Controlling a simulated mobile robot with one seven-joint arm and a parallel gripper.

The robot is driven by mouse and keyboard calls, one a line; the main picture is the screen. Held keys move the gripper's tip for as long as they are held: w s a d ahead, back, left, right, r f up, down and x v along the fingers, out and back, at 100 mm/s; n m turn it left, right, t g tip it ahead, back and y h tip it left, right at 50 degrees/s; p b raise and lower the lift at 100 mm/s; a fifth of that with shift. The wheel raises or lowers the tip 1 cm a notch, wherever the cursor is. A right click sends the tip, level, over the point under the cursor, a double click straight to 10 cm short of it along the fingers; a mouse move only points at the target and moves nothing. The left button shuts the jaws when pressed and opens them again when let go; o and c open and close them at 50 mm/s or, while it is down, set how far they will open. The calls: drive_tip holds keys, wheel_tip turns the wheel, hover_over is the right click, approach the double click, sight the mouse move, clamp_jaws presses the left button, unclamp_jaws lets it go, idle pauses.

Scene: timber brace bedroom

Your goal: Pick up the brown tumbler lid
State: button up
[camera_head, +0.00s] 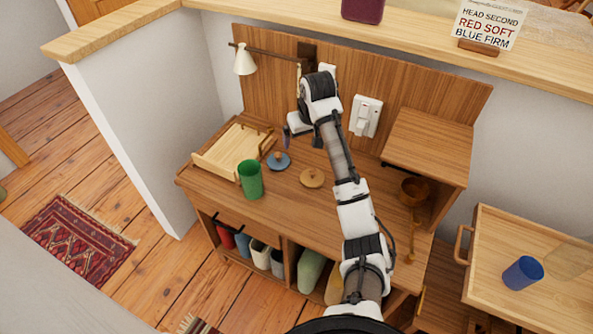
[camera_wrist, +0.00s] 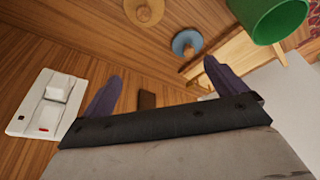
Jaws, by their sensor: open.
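The brown tumbler lid (camera_head: 312,178) is a round tan disc with a small knob. It lies on the wooden desk (camera_head: 262,208), right of the green tumbler. In the wrist view the brown lid (camera_wrist: 145,11) is at the top edge, partly cut off, beyond my fingertips. My gripper (camera_head: 287,137) is raised above the back of the desk, behind the lids and apart from them. In the wrist view my gripper (camera_wrist: 162,74) has its two purple fingers spread wide with nothing held between them.
A blue lid (camera_head: 278,160) lies left of the brown lid, near the green tumbler (camera_head: 250,180). A wooden tray (camera_head: 228,150) is at the desk's left. A lamp (camera_head: 244,60) and white switch box (camera_head: 365,116) are behind. A raised shelf (camera_head: 430,140) stands right.

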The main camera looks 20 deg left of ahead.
drive_tip(key=d+f+g+h, duration=0.1)
drive_tip(key=d+g, duration=0.1)
drive_tip(key=d, duration=0.1)
drive_tip(key=b, duration=0.4)
hover_over(313, 171)
drive_tip(key=shift+m, duration=0.3)
drive_tip(key=f, duration=0.6)
drive_tip(key=shift+s+d+f, duration=0.15)
drive_tip(key=shift+s, duration=0.25)
drive_tip(key=shift+w+f+p, duration=0.15)
drive_tip(key=shift+f+p, duration=0.25)
drive_tip(key=shift+f, duration=0.9)
drive_tip(key=shift+w+f+p, duration=0.2)
drive_tip(key=shift+f+p, duration=0.2)
drive_tip(key=shift+f, duration=0.9)
drive_tip(key=shift+w+f+p, duration=0.15)
drive_tip(key=shift+f+p, duration=0.25)
drive_tip(key=shift+f, duration=0.9)
drive_tip(key=shift+c, duration=0.4)
drive_tip(key=c, duration=1)
